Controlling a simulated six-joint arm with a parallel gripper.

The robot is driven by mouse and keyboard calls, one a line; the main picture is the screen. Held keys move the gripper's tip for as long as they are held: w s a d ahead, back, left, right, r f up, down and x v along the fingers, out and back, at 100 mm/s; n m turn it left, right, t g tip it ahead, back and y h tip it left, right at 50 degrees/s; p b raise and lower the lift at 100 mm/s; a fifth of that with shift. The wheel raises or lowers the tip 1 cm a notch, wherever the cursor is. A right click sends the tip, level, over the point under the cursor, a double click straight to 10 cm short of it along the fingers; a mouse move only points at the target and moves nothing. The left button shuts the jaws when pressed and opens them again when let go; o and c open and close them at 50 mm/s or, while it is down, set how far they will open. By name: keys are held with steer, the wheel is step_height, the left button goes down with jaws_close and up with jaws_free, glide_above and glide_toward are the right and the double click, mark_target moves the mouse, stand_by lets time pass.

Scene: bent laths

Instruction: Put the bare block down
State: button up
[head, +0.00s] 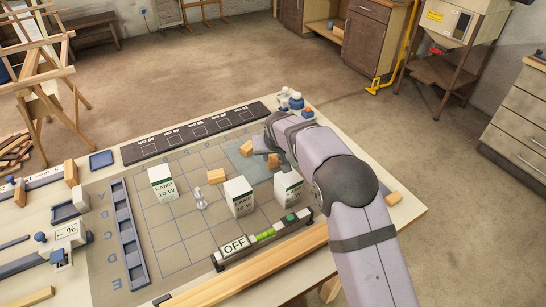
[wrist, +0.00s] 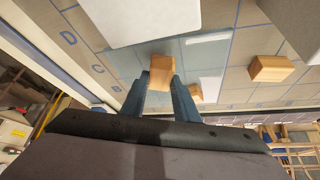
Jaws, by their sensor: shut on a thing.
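In the wrist view, my gripper (wrist: 161,82) is shut on a plain wooden block (wrist: 162,74), with one blue finger on each side. In the head view, a wooden block (head: 273,160) shows beside my arm and seems to be the held one; the fingers are mostly hidden there. A pale blue patch (head: 238,161) of the grid mat lies near it. I cannot tell whether the held block touches the mat. Two other wooden blocks stand on or near the patch: one at its far side (head: 246,148), one to its left (head: 216,176).
A small pale figure (head: 200,199) stands between two boxes. Free mat lies front left.

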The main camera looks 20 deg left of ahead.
steer(key=shift+f, duration=0.7)
steer(key=shift+f, duration=0.1)
steer(key=shift+f, duration=0.15)
steer(key=o, duration=1)
steer(key=shift+r, duration=0.35)
steer(key=b+v, duration=0.2)
steer(key=v, duration=0.9)
steer(key=shift+s+d+r+b, duration=0.1)
steer(key=shift+s+r+b, duration=0.15)
steer(key=shift+r+b, duration=0.1)
